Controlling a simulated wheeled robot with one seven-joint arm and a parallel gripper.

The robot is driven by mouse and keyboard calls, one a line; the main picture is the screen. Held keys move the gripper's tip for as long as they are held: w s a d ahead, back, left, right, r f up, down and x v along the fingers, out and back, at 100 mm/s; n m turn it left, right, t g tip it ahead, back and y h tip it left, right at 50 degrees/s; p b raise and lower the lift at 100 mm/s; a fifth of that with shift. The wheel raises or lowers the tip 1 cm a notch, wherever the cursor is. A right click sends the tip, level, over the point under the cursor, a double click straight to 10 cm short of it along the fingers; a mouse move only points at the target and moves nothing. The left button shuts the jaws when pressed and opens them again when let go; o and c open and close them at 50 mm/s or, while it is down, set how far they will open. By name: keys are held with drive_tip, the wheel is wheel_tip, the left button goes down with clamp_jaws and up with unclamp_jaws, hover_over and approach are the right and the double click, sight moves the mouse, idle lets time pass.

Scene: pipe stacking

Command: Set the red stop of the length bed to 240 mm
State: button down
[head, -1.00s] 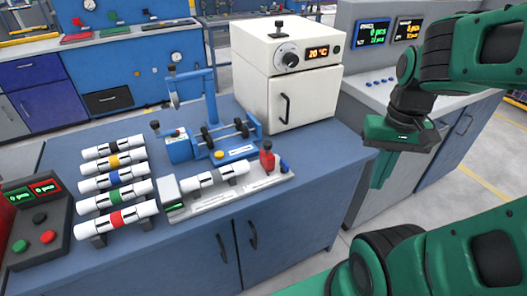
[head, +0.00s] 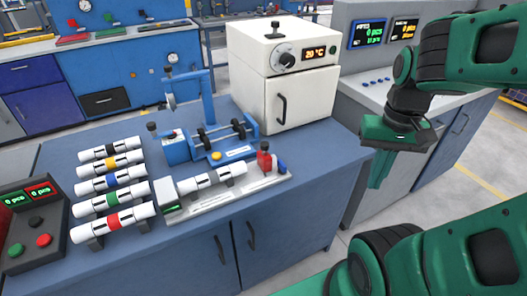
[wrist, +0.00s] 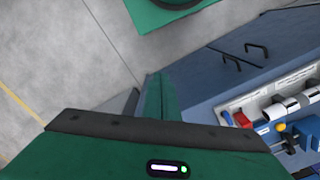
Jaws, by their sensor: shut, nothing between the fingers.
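The length bed (head: 230,195) is a pale rail at the front edge of the blue workbench. Its red stop (head: 264,158) stands upright near the right end, with a small blue part beside it. A white pipe with grey bands (head: 211,179) lies along the bed, its right end short of the stop. The red stop also shows in the wrist view (wrist: 242,120), at the right. My gripper (head: 378,170) hangs right of the bench, clear of the bed, pointing down. It is shut and empty. The scale markings are too small to read.
Several white pipes with coloured bands (head: 112,200) lie on racks at the left, near a button box (head: 35,225). A blue cutting device (head: 205,140) stands behind the bed. A white oven (head: 283,75) stands at the back right. Bench space right of the stop is clear.

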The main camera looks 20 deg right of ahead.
drive_tip(key=c, duration=1.9)
unclamp_jaws()
drive_tip(key=shift+s+r, duration=0.25)
drive_tip(key=o, duration=0.4)
drive_tip(key=shift+n, duration=0.6)
drive_tip(key=w, duration=0.2)
drive_tip(key=w+a+r, duration=0.1)
drive_tip(key=w, duration=0.2)
drive_tip(key=w+r, duration=0.1)
drive_tip(key=w, duration=0.1)
drive_tip(key=shift+w+a+r, duration=0.25)
drive_tip(key=shift+w+a, duration=0.05)
drive_tip(key=shift+w, duration=0.1)
drive_tip(key=shift+c, duration=0.2)
drive_tip(key=n, duration=0.3)
approach(265, 144)
drive_tip(key=shift+s+a+f, duration=0.1)
drive_tip(key=shift+a+f, duration=0.05)
drive_tip(key=shift+a, duration=0.05)
wheel_tip(265, 144, down, 10)
